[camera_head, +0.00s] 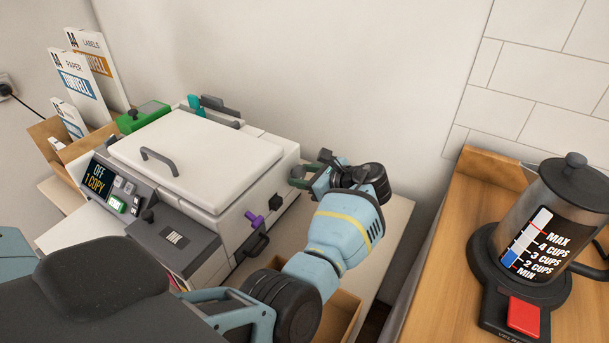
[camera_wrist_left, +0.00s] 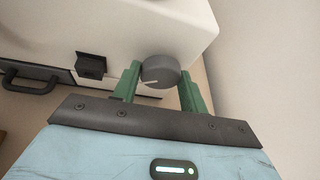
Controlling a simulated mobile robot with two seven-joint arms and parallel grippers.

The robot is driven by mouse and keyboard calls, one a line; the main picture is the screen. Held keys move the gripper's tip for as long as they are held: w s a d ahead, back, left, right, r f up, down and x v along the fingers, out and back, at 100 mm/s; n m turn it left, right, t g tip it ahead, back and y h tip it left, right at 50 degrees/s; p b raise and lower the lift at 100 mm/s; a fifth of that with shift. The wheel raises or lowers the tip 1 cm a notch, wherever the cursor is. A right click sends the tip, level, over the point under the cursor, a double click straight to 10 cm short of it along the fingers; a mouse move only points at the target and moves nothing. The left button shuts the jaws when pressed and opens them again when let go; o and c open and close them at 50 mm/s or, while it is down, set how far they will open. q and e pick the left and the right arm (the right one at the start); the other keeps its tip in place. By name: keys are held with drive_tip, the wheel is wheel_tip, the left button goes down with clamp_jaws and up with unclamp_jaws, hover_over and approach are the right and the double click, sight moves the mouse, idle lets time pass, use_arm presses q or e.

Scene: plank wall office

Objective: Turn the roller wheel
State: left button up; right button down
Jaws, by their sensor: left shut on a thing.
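The roller wheel (camera_wrist_left: 160,72) is a dark grey round knob on the side of the white copier (camera_head: 200,150). A pale line on it points left in the left wrist view. The copier's side also shows there (camera_wrist_left: 115,35). My left gripper (camera_head: 299,177) is at the copier's right side. In the left wrist view its green fingers (camera_wrist_left: 161,85) stand on either side of the wheel, shut on it. In the head view I cannot make out the wheel at the gripper. My right gripper is not in view.
A purple lever (camera_head: 253,219), black block (camera_head: 276,203) and dark handle (camera_head: 258,240) stick out of the copier's side near my arm. A control panel (camera_head: 115,187) reads "OFF 1 COPY". A coffee maker (camera_head: 560,225) stands on the wooden counter at right. Paper boxes (camera_head: 85,75) stand back left.

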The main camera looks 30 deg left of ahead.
use_arm(q)
drive_tip(key=shift+r, duration=0.1)
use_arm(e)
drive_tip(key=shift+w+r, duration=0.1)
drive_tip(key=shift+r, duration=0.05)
use_arm(q)
drive_tip(key=shift+n+t+p, duration=0.6)
drive_tip(key=shift+n+p, duration=0.05)
drive_tip(key=shift+n, duration=0.25)
drive_tip(key=shift+s+n+t+y, duration=0.1)
drive_tip(key=shift+n+t+y, duration=0.2)
drive_tip(key=shift+n+t, duration=0.3)
drive_tip(key=shift+f+n+t, duration=0.2)
drive_tip(key=shift+n+t, duration=0.2)
drive_tip(key=shift+n, duration=0.5)
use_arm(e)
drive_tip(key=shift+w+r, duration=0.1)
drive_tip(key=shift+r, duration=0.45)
use_arm(q)
drive_tip(key=o, duration=1)
drive_tip(key=shift+c, duration=0.2)
drive_tip(key=v, duration=0.8)
